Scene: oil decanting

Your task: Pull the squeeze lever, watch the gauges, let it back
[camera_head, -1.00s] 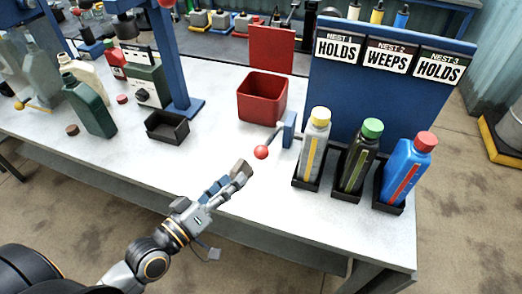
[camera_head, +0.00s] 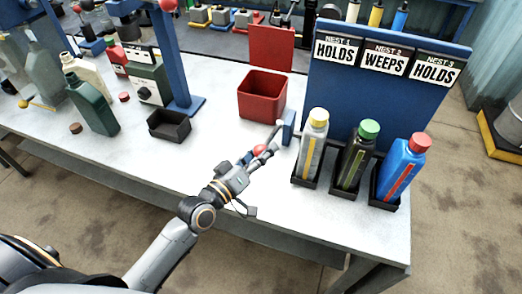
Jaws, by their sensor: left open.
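The squeeze lever ends in a red ball (camera_head: 260,150) and joins a blue bracket (camera_head: 288,128) left of the bottle nests. My left gripper (camera_head: 268,152) is open at the red ball, which shows between or just behind its fingers; I cannot tell whether they touch it. The grey bottle with yellow cap (camera_head: 313,145), the dark bottle with green cap (camera_head: 357,160) and the blue bottle with red cap (camera_head: 400,170) stand upright in black nests. The signs above read HOLDS (camera_head: 333,50), WEEPS (camera_head: 384,61) and HOLDS (camera_head: 436,71). My right gripper is out of view.
A red bin (camera_head: 262,95) stands behind the lever. A black tray (camera_head: 168,126) and a blue post (camera_head: 180,60) are to the left. A green bottle (camera_head: 92,105) and other bottles stand at the far left. The table's front middle (camera_head: 175,165) is clear.

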